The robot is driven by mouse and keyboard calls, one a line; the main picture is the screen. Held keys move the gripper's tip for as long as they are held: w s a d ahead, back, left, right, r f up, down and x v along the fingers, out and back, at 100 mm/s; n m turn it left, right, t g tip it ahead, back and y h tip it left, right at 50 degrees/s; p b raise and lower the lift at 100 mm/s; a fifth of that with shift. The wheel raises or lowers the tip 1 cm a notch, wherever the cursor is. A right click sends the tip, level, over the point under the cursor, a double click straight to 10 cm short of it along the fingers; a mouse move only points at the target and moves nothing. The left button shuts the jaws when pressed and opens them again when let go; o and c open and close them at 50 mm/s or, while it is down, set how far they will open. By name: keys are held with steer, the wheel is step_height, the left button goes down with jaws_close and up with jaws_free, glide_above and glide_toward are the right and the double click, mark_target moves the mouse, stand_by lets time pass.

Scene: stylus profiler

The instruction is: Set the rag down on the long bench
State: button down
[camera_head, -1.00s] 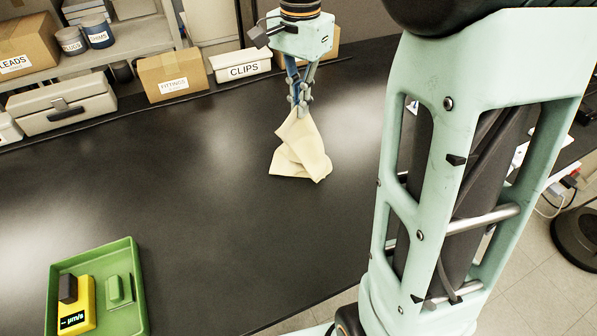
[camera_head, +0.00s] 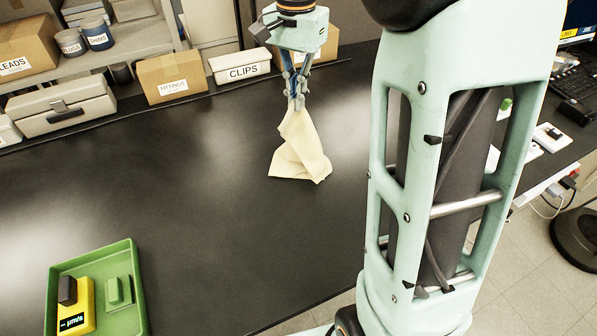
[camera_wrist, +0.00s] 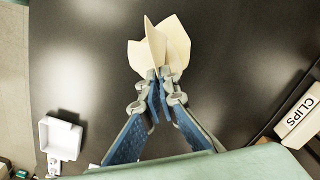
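The cream rag (camera_head: 300,158) hangs from my gripper over the long black bench (camera_head: 200,190), with its lower folds spread on or very near the bench top. My gripper (camera_head: 296,104) points down, and its fingertips close on the rag's upper end. The wrist view shows the blue-padded fingers (camera_wrist: 158,80) converging on the rag (camera_wrist: 160,48), which fans out beyond the tips. Whether the lower folds bear on the bench is hard to tell.
A green tray (camera_head: 140,290) with a yellow meter (camera_head: 76,308) sits front left. A CLIPS box (camera_head: 240,66), a FITTINGS box (camera_head: 172,78) and a grey case (camera_head: 63,107) line the back. The bench around the rag is clear.

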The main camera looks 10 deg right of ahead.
steer(key=w+r+n, duration=0.2)
steer(key=w+n, duration=0.6)
steer(key=w, duration=0.4)
steer(key=s+f, duration=0.6)
steer(key=s, duration=0.2)
steer(key=s+f, duration=0.6)
steer(key=s, duration=0.1)
steer(key=s+f, duration=0.6)
steer(key=s, duration=0.2)
steer(key=shift+s+f, duration=0.2)
steer(key=shift+s, duration=0.1)
steer(key=c, duration=1.8)
jaws_free()
steer(key=shift+o, duration=0.2)
steer(key=shift+r, duration=0.1)
